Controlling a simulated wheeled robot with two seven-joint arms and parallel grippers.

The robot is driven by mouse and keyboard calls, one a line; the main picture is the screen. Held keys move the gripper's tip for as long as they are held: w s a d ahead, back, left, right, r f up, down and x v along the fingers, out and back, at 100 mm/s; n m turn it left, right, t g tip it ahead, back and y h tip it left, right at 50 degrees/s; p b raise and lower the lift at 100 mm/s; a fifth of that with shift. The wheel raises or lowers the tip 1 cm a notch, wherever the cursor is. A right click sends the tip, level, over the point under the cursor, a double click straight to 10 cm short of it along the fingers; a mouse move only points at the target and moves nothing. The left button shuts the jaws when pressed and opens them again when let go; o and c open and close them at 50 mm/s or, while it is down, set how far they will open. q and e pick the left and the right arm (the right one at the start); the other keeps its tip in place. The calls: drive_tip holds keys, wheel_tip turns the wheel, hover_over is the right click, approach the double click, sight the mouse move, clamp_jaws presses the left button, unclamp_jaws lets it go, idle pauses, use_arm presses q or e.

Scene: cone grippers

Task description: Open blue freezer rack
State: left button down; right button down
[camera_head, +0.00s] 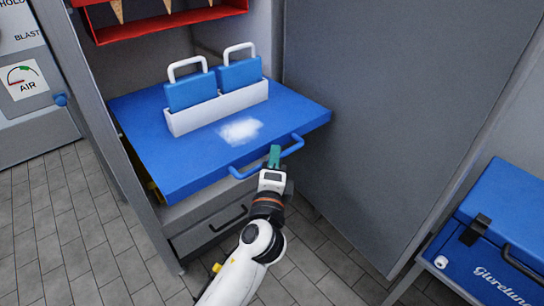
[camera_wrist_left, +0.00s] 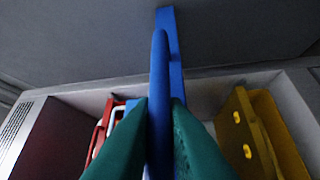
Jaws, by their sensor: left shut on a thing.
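The blue freezer rack (camera_head: 185,168) sticks out of the grey cabinet, partly pulled out, in the head view. A blue bar handle (camera_head: 246,170) runs along its front edge. My left gripper (camera_head: 274,157) reaches up from below, with its green fingers shut on this handle. In the left wrist view the handle (camera_wrist_left: 159,75) stands between the two green fingers of the left gripper (camera_wrist_left: 160,130), which hide part of it. My right gripper is not in view.
A white holder (camera_head: 215,113) with two blue white-handled paddles stands on the rack, beside a white frosty patch (camera_head: 240,130). A red rack (camera_head: 165,22) is above. A grey door (camera_head: 390,100) stands open at right. A blue cooler box (camera_head: 500,225) sits at lower right.

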use_arm(q)
drive_tip(key=shift+s+d+f, duration=0.15)
drive_tip(key=shift+f, duration=0.1)
drive_tip(key=c, duration=1.9)
unclamp_jaws()
drive_tip(key=o, duration=0.4)
drive_tip(key=shift+s+r, duration=0.15)
drive_tip(key=shift+o, duration=0.2)
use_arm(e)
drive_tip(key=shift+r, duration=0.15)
use_arm(q)
drive_tip(key=v, duration=1.2)
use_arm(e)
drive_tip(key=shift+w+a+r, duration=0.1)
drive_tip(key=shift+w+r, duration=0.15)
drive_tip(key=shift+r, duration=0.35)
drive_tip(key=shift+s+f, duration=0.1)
